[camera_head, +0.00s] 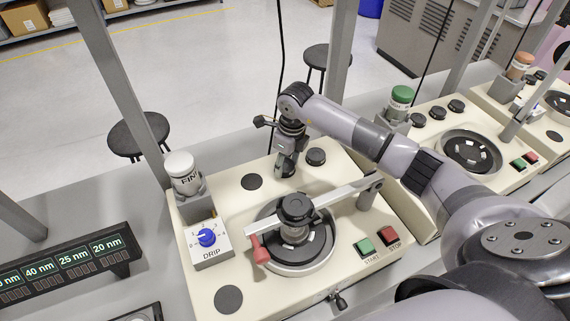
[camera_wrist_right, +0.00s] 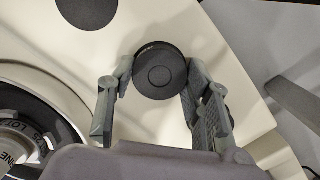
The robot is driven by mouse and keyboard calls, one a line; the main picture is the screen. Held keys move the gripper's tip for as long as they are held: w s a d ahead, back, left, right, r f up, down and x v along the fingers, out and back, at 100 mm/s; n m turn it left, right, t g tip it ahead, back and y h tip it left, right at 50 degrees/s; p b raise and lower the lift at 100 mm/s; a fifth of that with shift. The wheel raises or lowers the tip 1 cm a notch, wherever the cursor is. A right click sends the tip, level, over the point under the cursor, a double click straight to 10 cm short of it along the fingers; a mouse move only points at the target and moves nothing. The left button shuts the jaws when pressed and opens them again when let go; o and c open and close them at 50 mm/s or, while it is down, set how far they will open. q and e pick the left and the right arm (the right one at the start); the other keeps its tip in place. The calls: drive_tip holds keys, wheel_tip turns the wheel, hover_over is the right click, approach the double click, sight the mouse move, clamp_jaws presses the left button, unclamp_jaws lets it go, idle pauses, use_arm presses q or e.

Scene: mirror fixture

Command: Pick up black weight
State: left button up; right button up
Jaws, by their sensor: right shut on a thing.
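The black weight (camera_wrist_right: 160,70) is a round dark disc with a ringed top, between the fingertips of my right gripper (camera_wrist_right: 160,82) in the right wrist view. The fingers touch it on both sides and are shut on it. In the head view, my right gripper (camera_head: 287,165) points down at the far side of the cream machine top, and the weight is mostly hidden by the fingers. Whether it touches the surface is unclear. My left gripper is not in view.
A round dish (camera_head: 318,262) with a swing arm (camera_head: 335,197) and black knob lies nearer. A cylinder labelled FIN (camera_head: 183,172) and a DRIP dial (camera_head: 207,238) are at left. Green START (camera_head: 364,247) and red STOP (camera_head: 391,235) buttons are at right. Flat black pads (camera_head: 251,182) are bare.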

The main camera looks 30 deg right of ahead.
sight(285, 165)
wheel_tip(285, 165, up, 23)
drive_tip(key=b, duration=0.2)
idle(0.6)
drive_tip(key=shift+f, duration=0.1)
